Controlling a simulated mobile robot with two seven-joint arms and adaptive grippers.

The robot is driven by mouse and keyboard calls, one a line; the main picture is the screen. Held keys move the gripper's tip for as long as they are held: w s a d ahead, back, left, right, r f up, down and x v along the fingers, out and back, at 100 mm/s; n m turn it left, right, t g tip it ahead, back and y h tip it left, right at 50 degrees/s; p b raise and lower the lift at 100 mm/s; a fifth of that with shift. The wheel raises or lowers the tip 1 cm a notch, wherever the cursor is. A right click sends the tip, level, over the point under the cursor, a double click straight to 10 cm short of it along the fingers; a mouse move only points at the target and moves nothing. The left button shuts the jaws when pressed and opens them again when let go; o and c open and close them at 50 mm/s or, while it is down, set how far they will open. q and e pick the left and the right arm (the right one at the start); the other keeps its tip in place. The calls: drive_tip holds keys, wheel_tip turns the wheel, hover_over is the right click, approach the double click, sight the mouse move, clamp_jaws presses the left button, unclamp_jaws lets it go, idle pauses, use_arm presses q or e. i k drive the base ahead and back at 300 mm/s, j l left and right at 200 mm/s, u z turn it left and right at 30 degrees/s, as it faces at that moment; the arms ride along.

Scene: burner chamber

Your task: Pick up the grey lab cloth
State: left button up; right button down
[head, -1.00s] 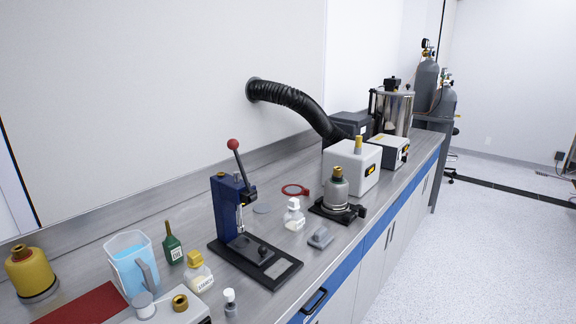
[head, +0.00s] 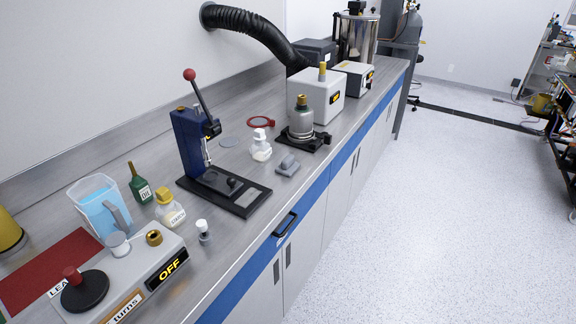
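I cannot make out a grey lab cloth for certain. A small grey item (head: 287,166) with a raised middle lies on the bench near its front edge, right of the white-capped bottle; I cannot tell whether it is cloth. Neither of my grippers is in view.
The steel bench (head: 240,250) holds a blue lever press (head: 190,140), a white-capped bottle (head: 261,148), a burner on a black base (head: 301,122), a jug of blue liquid (head: 100,208) and a control box reading OFF (head: 140,275). The floor (head: 440,220) at right is clear.

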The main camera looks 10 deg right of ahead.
sight(288, 167)
drive_tip(key=i+l+u, duration=0.2)
drive_tip(key=l, duration=0.2)
drive_tip(key=i+l+u, duration=0.15)
drive_tip(key=l, duration=0.3)
drive_tip(key=l+u, duration=0.2)
drive_tip(key=l, duration=0.2)
drive_tip(key=i, duration=0.05)
